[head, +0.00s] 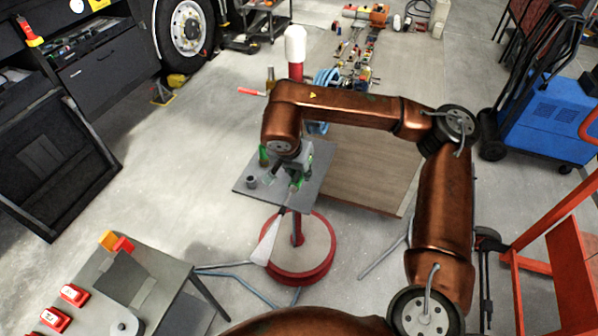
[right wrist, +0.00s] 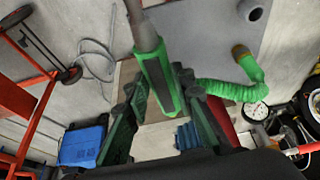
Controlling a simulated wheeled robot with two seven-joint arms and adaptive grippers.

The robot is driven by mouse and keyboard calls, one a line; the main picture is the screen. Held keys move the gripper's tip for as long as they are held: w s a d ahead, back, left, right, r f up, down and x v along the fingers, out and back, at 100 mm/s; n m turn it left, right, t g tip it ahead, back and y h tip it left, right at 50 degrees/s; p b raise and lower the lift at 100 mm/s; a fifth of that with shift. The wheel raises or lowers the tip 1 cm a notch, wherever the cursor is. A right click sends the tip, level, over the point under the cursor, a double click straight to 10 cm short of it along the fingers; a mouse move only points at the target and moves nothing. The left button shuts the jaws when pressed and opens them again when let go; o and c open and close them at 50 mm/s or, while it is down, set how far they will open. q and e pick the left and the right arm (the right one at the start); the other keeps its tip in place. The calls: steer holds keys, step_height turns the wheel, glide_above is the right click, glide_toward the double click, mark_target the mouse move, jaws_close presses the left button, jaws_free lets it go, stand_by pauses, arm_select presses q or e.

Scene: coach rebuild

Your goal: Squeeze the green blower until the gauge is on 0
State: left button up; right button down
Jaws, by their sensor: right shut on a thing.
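The green blower (right wrist: 158,78) has dark panels and a grey tube at its far end. My right gripper (right wrist: 150,98) is shut on it, one finger on each side. In the head view my right gripper (head: 292,168) is over the small grey table, and the blower (head: 296,184) shows only in part beneath it. A ribbed green hose (right wrist: 225,90) lies to the right in the wrist view. A round white dial, likely the gauge (right wrist: 257,111), is beyond it; its needle is too small to read. My left gripper is not in view.
The grey table (head: 248,186) stands on a red round base (head: 312,272). A bench with red boxes (head: 72,294) is at lower left. A blue machine (head: 548,118) and an orange frame (head: 572,262) stand at right. Floor left of the table is clear.

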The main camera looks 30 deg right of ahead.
steer(key=shift+r, duration=0.2)
steer(key=shift+r+p, duration=0.7)
steer(key=shift+r, duration=0.1)
steer(key=c, duration=2.3)
jaws_free()
jaws_close()
steer(key=shift+f, duration=0.2)
steer(key=shift+f+b, duration=0.65)
steer(key=shift+f, duration=0.15)
